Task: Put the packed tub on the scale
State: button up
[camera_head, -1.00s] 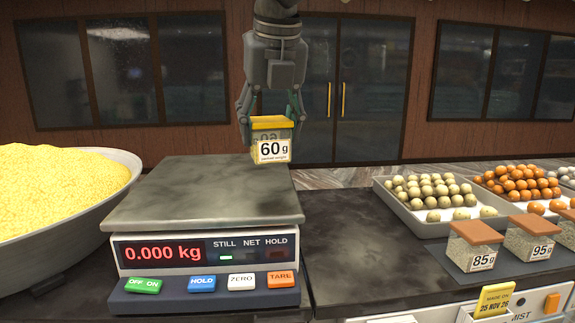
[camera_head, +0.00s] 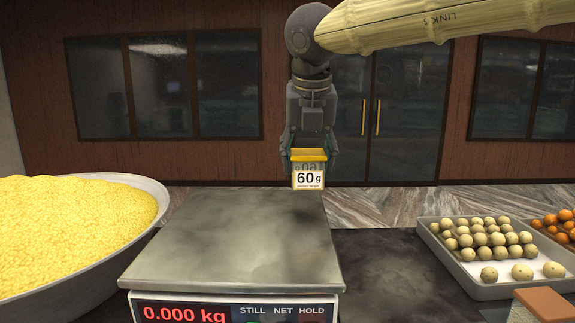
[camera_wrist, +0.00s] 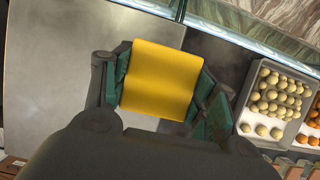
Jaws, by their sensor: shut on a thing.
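The packed tub (camera_head: 309,180) is a small clear box with a yellow lid and a "60 g" label. My gripper (camera_head: 309,160) is shut on it and holds it upright near the back right edge of the scale's plate. The tub's yellow lid (camera_wrist: 160,80) shows between the fingers (camera_wrist: 160,88) in the wrist view. The scale (camera_head: 235,245) has a bare grey metal plate and a red display (camera_head: 183,314) that reads 0.000 kg. I cannot tell exactly how high the tub is above the plate level.
A wide metal pan (camera_head: 150,188) of yellow crumbs stands left of the scale. A tray (camera_head: 437,247) of pale round sweets is at the right, with orange sweets (camera_head: 560,228) beyond it. A brown-lidded tub (camera_head: 545,304) is at the lower right. Dark counter (camera_head: 390,270) lies clear between scale and tray.

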jog(key=shift+w+a+f+p, duration=0.15)
jog(key=shift+w+a+p, duration=0.55)
jog(key=shift+w+a, duration=1)
jog(key=shift+s+a+f+p, duration=0.15)
jog(key=shift+f+p, duration=0.35)
jog(key=shift+f, duration=1.3)
jog(key=shift+f, duration=0.15)
jog(key=o, duration=1)
jog(key=b+v, duration=0.2)
jog(key=v, duration=1)
